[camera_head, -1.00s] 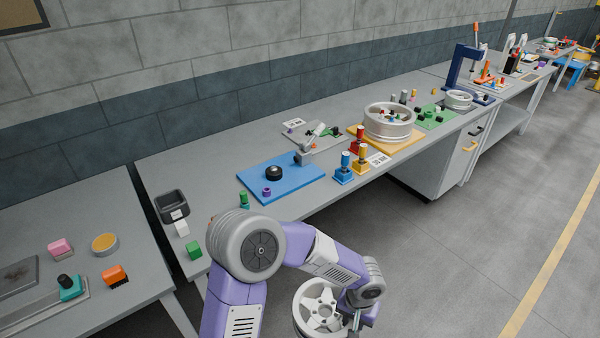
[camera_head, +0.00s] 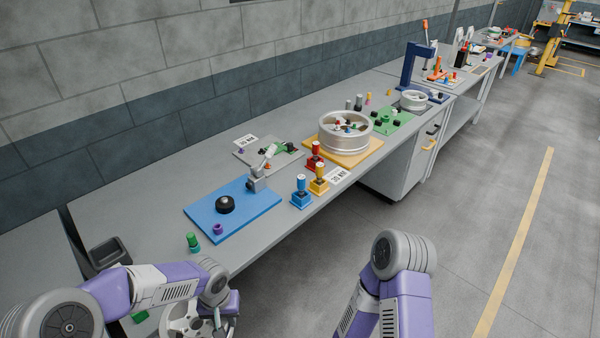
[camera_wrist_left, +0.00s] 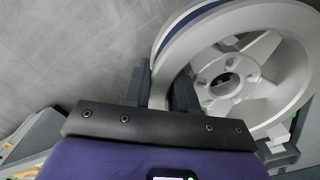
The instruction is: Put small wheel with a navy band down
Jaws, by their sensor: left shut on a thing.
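The small wheel with a navy band (camera_wrist_left: 287,60) is a light grey spoked rim; the navy band shows along its outer side in the left wrist view. My left gripper (camera_wrist_left: 163,90) is shut on the wheel's rim, one finger on each side of it. In the head view the wheel (camera_head: 178,316) hangs at the bottom edge, partly cut off and partly behind my arm. My left gripper (camera_head: 217,318) is beside it, in front of the bench's near edge. My right arm shows only its upper links; its gripper is out of view.
A long grey bench (camera_head: 130,210) holds a blue plate (camera_head: 205,218) with a black knob, small coloured pieces, a large wheel (camera_head: 345,134) on a yellow board, a green board (camera_head: 385,125) and a navy press (camera_head: 412,68). A dark bin (camera_head: 108,255) stands at the left. Open floor lies right.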

